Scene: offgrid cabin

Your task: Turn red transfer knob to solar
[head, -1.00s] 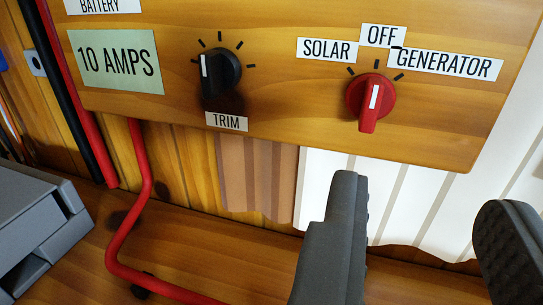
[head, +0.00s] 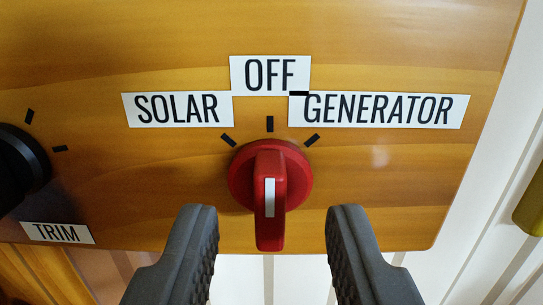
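The red transfer knob (head: 270,185) is on the wooden panel, near its lower edge. Its white pointer line stands upright, in line with the middle tick below the OFF label (head: 262,74). The SOLAR label (head: 177,108) is up and left of the knob, and the GENERATOR label (head: 380,110) is up and right. My gripper (head: 271,215) is open, with one grey finger on each side of the knob's lower part. Gaps show between both fingers and the knob, and nothing is held. How far the fingertips are from the panel is hard to tell.
The black trim knob (head: 20,165) is at the left edge, above its TRIM label (head: 57,233). The panel's bottom edge runs just below the red knob, with pale slatted material behind. A yellowish object (head: 530,205) is at the right edge.

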